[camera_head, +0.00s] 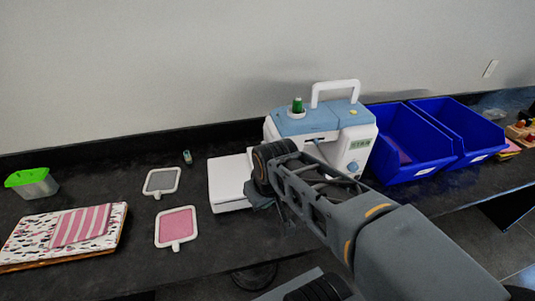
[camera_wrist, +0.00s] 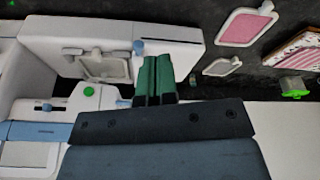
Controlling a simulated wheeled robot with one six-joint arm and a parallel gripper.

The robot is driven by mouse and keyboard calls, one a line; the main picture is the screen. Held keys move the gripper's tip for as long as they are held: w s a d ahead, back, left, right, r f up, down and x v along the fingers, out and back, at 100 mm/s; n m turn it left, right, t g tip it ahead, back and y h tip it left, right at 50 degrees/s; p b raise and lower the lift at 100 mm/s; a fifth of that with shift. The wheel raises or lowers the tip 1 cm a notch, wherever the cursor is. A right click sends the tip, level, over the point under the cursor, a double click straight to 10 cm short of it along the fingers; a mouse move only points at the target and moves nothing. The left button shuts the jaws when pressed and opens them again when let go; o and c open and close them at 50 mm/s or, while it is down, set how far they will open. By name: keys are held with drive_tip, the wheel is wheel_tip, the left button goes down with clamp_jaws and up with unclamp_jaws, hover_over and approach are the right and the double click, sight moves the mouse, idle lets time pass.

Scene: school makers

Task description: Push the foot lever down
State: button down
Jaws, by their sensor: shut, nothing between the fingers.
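The white and blue sewing machine (camera_head: 325,122) stands on the dark counter, partly hidden behind my arm in the head view. In the head view the fingers are not clear behind the arm.
Two blue bins (camera_head: 408,165) stand right of the machine. Left of it lie a grey hoop (camera_head: 161,181), a pink hoop (camera_head: 176,226) and a fabric stack (camera_head: 30,240). A green-lidded box (camera_head: 33,187) is at far left. The wall is close behind.

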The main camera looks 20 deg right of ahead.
drive_tip(key=w+d+r+n+g+p, duration=0.1)
drive_tip(key=w+d+r+n+p, duration=0.2)
drive_tip(key=w+n, duration=0.1)
drive_tip(key=w+d+r+n+g+p, duration=0.1)
drive_tip(key=w+d+r+n+p, duration=0.1)
drive_tip(key=w+d+n+p, duration=0.1)
drive_tip(key=w+d+r+n+y+p, duration=0.1)
drive_tip(key=w+d+r+n+p, duration=0.1)
drive_tip(key=w+n+p, duration=0.3)
drive_tip(key=shift+w+d+r+n+g, duration=0.2)
drive_tip(key=shift+w+r, duration=0.2)
drive_tip(key=shift+w, duration=0.15)
drive_tip(key=shift+w+d+r+n+g, duration=0.2)
drive_tip(key=shift+w+r, duration=0.2)
drive_tip(key=shift+w, duration=0.1)
drive_tip(key=shift+w+d+f+n, duration=0.15)
drive_tip(key=shift+w+d+n, duration=0.15)
drive_tip(key=shift+n, duration=0.1)
drive_tip(key=shift+f, duration=0.1)
drive_tip(key=shift+a+f+b, duration=0.2)
drive_tip(key=shift+f+b, duration=1.05)
drive_tip(key=shift+f, duration=0.45)
drive_tip(key=shift+a+f+b, duration=0.2)
drive_tip(key=shift+f+b, duration=1)
drive_tip(key=shift+f, duration=0.5)
